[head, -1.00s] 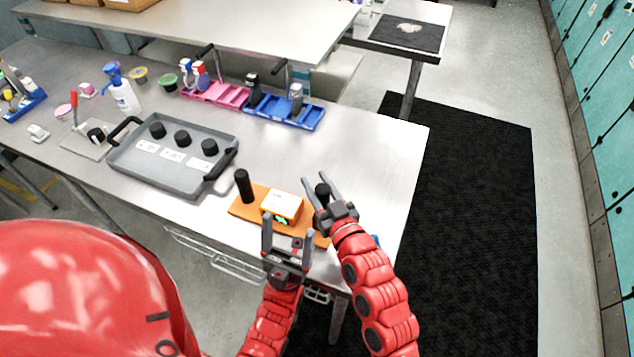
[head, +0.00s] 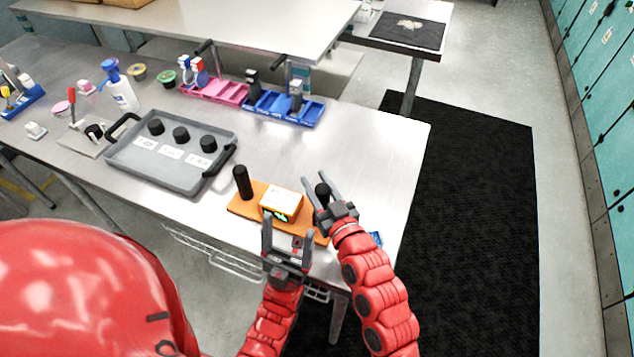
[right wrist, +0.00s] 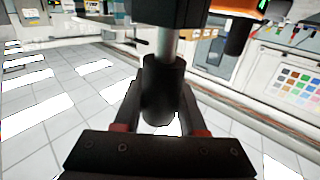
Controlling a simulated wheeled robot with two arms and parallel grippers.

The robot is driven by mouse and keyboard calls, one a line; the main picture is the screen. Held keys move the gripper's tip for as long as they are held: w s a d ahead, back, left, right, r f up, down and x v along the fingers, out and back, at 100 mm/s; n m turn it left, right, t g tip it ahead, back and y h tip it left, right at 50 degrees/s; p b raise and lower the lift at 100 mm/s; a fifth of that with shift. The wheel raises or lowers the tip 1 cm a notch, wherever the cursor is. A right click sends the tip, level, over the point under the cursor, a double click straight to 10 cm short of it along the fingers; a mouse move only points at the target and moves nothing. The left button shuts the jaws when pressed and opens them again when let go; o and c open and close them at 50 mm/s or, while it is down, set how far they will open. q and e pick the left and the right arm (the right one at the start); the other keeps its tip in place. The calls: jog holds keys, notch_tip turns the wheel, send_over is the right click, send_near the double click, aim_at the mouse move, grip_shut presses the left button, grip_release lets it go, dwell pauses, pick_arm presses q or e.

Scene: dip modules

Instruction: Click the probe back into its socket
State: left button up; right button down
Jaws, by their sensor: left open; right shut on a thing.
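A black cylindrical probe grip (head: 322,189) is between the fingers of my right gripper (head: 317,178), at the right end of an orange board (head: 245,209). In the right wrist view the fingers close on the black grip (right wrist: 163,92), and a grey shaft runs from it to a dark block. I cannot tell a socket or whether the probe is seated. A white and orange box (head: 281,202) with a lit green display sits mid-board. A black upright post (head: 242,182) stands at the board's left end. My left gripper (head: 288,229) is open and empty in front of the box.
A grey tray (head: 130,169) with several black knobs lies to the left. Pink (head: 222,93) and blue (head: 311,118) racks stand at the back. A blue item (head: 376,239) is near the table's right front corner.

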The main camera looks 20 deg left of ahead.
jog(key=shift+f+b, duration=0.95)
jog(key=shift+f, duration=0.05)
dwell(0.4)
jog(key=shift+c, duration=2)
grip_release()
jog(key=shift+o, duration=0.2)
jog(key=o, duration=0.4)
jog(key=shift+c, duration=0.2)
jog(key=shift+r, duration=0.15)
notch_tip(320, 180, up, 9)
jog(key=p, duration=0.2)
jog(key=shift+p, duration=0.4)
